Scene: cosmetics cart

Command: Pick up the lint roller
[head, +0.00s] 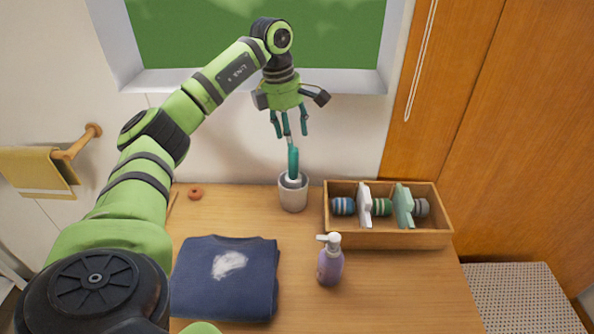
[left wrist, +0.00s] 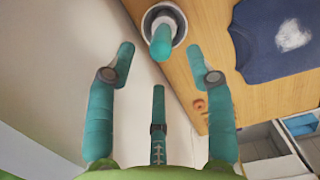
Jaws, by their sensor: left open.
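The lint roller (head: 293,162) stands upright, teal handle up, in a grey-white cup (head: 293,198) at the back of the wooden table; its lower end is mostly hidden in the cup. The handle also shows in the left wrist view (left wrist: 161,42), seen nearly end-on inside the cup's rim (left wrist: 180,18). My left gripper (head: 290,128) is open and empty, fingers pointing down, just above the handle's top. In the left wrist view its three teal fingers (left wrist: 160,65) are spread, with the handle ahead of them and apart. My right gripper is not in view.
A wooden box (head: 390,240) with rolls and upright dividers stands right of the cup. The wall and window sill (head: 345,82) are close behind.

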